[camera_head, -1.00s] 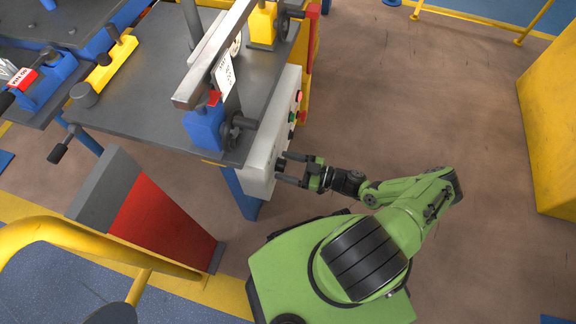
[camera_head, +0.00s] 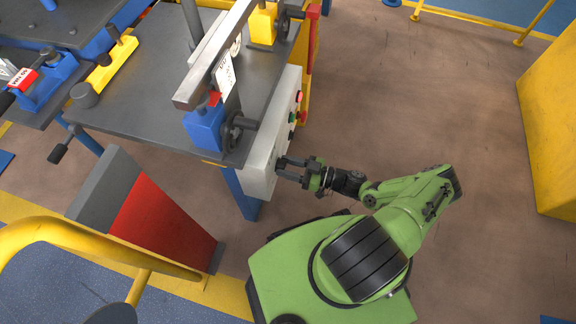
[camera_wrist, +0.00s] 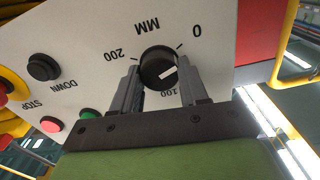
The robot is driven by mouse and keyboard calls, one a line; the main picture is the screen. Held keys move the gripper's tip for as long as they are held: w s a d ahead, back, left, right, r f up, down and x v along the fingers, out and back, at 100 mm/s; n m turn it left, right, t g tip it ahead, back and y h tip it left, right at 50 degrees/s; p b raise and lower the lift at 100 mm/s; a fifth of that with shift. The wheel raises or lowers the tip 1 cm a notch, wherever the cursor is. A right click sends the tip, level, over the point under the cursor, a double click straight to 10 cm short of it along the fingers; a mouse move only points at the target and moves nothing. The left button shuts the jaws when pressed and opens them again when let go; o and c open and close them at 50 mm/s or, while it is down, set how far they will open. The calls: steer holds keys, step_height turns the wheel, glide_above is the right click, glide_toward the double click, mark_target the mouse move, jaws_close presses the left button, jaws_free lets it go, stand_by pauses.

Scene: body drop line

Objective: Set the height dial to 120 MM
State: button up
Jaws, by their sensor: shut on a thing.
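The height dial (camera_wrist: 157,62) is a round black knob on a white panel in the wrist view, with a white mark on its face. Around it are printed MM, 0, 100 and 200, seen upside down. The white mark lies at the lower right of the knob, on the side between 0 and 100; I cannot tell its exact reading. My gripper (camera_wrist: 158,78) has one finger on each side of the dial and is shut on it. In the head view, my gripper (camera_head: 281,168) reaches the panel's front face, and the dial is hardly visible there.
The white control panel (camera_head: 262,165) hangs on the edge of the grey table (camera_head: 140,110). A red and grey pedestal (camera_head: 160,215) stands at left.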

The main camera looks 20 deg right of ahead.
steer(key=m, duration=2.6)
steer(key=shift+d+f, duration=0.1)
steer(key=shift+f, duration=0.1)
steer(key=shift+m, duration=0.4)
steer(key=o, duration=1.1)
steer(key=shift+c, duration=0.2)
